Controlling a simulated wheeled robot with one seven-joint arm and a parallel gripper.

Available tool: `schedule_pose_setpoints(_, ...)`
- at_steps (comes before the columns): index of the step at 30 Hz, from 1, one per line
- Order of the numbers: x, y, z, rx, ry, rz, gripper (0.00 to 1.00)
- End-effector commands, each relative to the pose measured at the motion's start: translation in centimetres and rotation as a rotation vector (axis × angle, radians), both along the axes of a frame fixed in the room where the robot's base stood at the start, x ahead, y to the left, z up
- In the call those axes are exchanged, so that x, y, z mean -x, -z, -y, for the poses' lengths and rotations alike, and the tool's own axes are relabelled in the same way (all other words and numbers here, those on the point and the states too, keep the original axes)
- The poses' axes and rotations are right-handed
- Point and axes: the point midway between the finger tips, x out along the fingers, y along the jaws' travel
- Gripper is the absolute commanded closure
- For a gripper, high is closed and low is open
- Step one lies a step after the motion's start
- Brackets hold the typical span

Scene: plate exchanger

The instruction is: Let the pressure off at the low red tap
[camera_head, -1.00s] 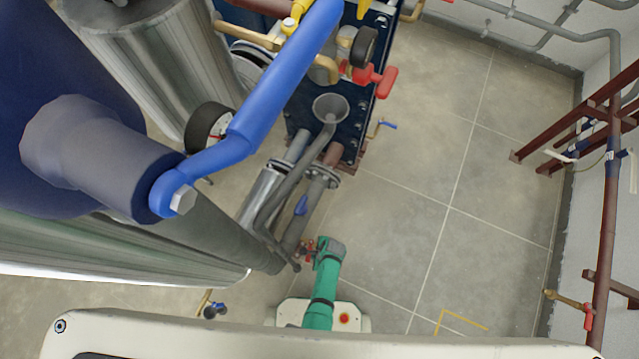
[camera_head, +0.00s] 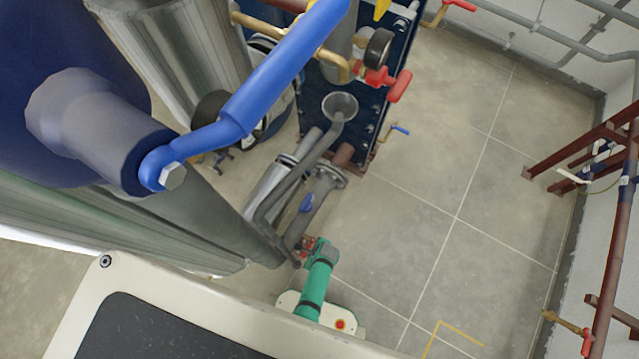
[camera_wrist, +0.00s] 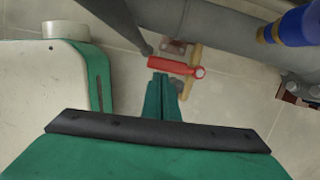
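The low red tap (camera_wrist: 173,66) shows in the wrist view as a red lever lying across a short brass pipe (camera_wrist: 190,75) below a large grey pipe. My gripper's green fingers (camera_wrist: 161,82) are side by side with hardly any gap between them. Their tips point at the lever's near side, and nothing shows between them. I cannot tell whether the tips touch the lever. In the head view, my gripper (camera_head: 306,250) is at the low end of the grey pipework, and small red parts there are mostly hidden by it.
A grey funnel (camera_head: 340,105) and another red handle (camera_head: 400,86) are higher, at the dark blue plate exchanger (camera_head: 376,97).

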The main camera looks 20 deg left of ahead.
Motion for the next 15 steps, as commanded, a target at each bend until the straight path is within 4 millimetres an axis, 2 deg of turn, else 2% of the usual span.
schedule_pose_setpoints(7,0.2,0.0,0.7,0.000,0.000,-0.001,1.00)
schedule_pose_setpoints(13,0.7,0.0,3.8,0.001,-0.002,-0.001,1.00)
schedule_pose_setpoints(15,0.7,-1.0,4.0,-0.001,-0.009,0.002,1.00)
